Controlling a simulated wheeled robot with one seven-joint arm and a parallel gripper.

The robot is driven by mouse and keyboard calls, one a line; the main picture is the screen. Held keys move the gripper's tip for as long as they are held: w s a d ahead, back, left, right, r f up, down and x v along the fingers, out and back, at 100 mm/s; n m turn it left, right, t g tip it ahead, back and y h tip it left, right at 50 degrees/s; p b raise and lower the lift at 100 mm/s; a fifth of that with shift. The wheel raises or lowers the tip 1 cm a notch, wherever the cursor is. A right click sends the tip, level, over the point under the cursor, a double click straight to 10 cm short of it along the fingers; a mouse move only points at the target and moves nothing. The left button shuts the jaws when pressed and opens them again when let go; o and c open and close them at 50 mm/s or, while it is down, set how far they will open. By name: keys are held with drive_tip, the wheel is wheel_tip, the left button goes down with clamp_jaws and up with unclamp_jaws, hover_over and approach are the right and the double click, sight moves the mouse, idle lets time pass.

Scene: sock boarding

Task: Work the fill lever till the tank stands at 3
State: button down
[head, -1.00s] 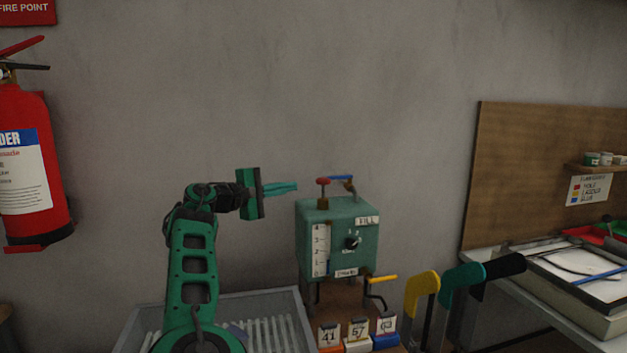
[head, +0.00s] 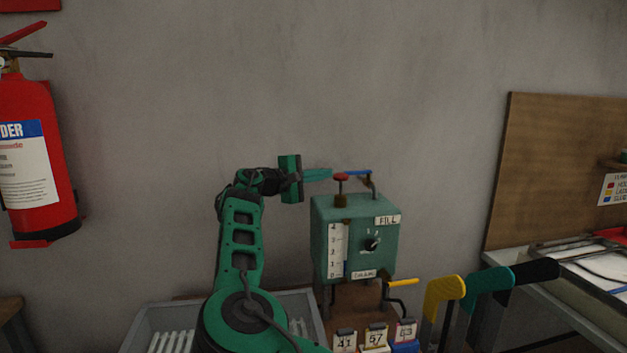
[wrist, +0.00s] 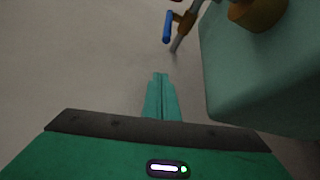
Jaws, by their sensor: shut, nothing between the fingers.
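The tank (head: 352,213) is a teal box with a white gauge strip (head: 336,246) marked 0 to 4. A short blue column beside the strip reaches to about 1. A FILL label sits at its upper right, a DRAIN label lower down. On top are a red knob (head: 341,177) and a blue-handled lever (head: 358,172), which also shows in the wrist view (wrist: 167,27). A yellow handle (head: 404,282) sticks out at lower right. My gripper (head: 331,174) is shut and empty, just left of the red knob. In the wrist view its fingertips (wrist: 160,75) are apart from the blue handle.
A black dial (head: 371,244) is on the tank front. Numbered blocks (head: 375,338) stand below. Yellow, teal and black curved handles (head: 490,280) stand at right before a bench. A grey tray (head: 160,318) lies behind my arm.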

drive_tip(key=shift+s+d+r, duration=0.15)
drive_tip(key=shift+s+d, duration=0.5)
drive_tip(key=shift+d, duration=0.1)
drive_tip(key=shift+s+d+r, duration=0.15)
drive_tip(key=shift+s+d, duration=0.45)
drive_tip(key=shift+d, duration=0.15)
drive_tip(key=shift+s+d+n+t+y, duration=0.1)
drive_tip(key=shift+s+n+t+y, duration=0.6)
drive_tip(key=shift+s+t, duration=0.15)
drive_tip(key=shift+s+d, duration=0.25)
drive_tip(key=shift+s, duration=0.3)
drive_tip(key=shift+s+d, duration=0.2)
drive_tip(key=shift+s, duration=0.3)
drive_tip(key=shift+a, duration=0.1)
